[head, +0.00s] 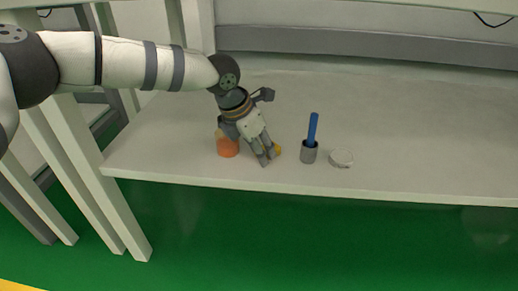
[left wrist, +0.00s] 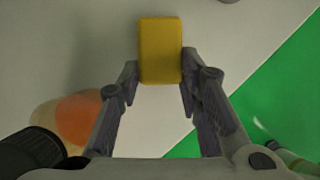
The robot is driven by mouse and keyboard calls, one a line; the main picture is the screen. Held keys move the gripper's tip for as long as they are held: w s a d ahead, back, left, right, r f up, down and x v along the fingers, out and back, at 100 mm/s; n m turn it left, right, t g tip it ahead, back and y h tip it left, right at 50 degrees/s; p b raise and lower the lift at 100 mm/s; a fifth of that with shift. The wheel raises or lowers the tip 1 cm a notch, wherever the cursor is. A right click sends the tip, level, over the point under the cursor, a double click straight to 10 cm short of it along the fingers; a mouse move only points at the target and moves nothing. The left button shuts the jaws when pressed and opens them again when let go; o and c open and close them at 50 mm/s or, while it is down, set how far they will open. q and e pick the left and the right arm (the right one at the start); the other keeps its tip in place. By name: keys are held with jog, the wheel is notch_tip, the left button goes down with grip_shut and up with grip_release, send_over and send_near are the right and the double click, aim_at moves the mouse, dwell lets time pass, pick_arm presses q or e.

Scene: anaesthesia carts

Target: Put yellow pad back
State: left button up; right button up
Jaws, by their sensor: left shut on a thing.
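The yellow pad (left wrist: 160,50) is a small rounded block held between the fingers of my left gripper (left wrist: 160,85). In the head view, only a small bit of the pad (head: 277,150) shows beside the fingertips of my left gripper (head: 268,158). The gripper points down over the shelf near its front edge. I cannot tell whether the pad touches the surface. My right gripper is not in view.
An orange container (head: 228,147) stands just left of the gripper. The white shelf (head: 430,140) is clear farther right.

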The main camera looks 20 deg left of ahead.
pick_arm(q)
jog(key=shift+f, duration=0.1)
jog(key=o, duration=1.1)
jog(key=shift+o, duration=0.2)
jog(key=p+v, duration=0.2)
jog(key=v, duration=0.4)
jog(key=s+a+p, duration=0.4)
jog(key=s+a, duration=0.1)
jog(key=s, duration=0.5)
jog(key=shift+a+f, duration=0.35)
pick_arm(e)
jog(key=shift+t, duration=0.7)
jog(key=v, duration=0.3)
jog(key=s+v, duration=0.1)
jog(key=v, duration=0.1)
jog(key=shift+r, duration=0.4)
pick_arm(q)
jog(key=shift+s, duration=0.1)
